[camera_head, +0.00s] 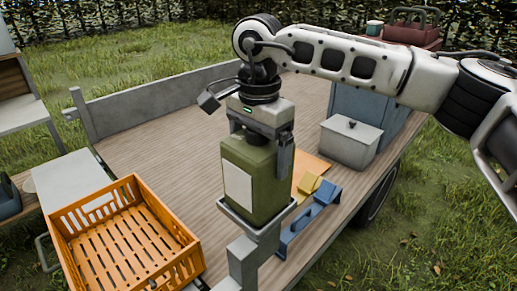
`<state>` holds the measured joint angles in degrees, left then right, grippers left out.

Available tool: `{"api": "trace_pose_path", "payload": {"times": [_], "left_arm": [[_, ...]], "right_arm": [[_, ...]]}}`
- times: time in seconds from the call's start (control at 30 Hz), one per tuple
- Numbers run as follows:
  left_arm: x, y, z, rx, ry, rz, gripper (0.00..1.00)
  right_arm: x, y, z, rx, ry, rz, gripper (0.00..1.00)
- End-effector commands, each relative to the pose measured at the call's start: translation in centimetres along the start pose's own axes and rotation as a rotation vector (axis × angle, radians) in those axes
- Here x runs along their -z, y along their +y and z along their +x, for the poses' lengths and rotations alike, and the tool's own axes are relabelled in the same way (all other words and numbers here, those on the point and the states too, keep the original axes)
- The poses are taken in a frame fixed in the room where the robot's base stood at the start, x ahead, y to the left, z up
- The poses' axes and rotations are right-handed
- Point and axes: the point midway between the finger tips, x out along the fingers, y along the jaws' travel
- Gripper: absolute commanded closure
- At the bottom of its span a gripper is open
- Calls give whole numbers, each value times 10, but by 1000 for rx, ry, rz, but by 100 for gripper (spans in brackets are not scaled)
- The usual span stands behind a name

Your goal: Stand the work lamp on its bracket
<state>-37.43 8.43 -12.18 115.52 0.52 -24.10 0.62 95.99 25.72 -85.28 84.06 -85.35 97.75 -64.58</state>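The work lamp, an olive-green box (268,185) with a pale front panel, is upright in the middle of the view. Its base is at the grey bracket (243,264), a shallow tray on a post at the near edge of the wooden deck. The lamp looks seated in the tray, but I cannot tell whether it bears fully on it. My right gripper (262,150) points down over the lamp's top. One finger lies along the lamp's right side; the other is hidden, so its grip is unclear. My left gripper is out of view.
An orange slatted crate (188,240), empty, stands left of the bracket. A blue holder (310,218) and a yellow block (308,183) are close on the right. A grey lidded box (350,146) stands farther right. The deck (165,135) is clear behind the crate.

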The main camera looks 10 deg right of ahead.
Motion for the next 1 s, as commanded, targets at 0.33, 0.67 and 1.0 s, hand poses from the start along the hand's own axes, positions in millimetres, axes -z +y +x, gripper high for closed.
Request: {"api": "trace_pose_path", "payload": {"times": [0.33, 0.67, 1.0], "left_arm": [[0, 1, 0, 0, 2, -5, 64], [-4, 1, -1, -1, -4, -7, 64], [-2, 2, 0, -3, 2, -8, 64]], "right_arm": [[0, 0, 2, 0, 0, 0, 0], [0, -1, -26, 4, 1, 0, 0], [0, -1, -98, 2, 1, -1, 0]]}}
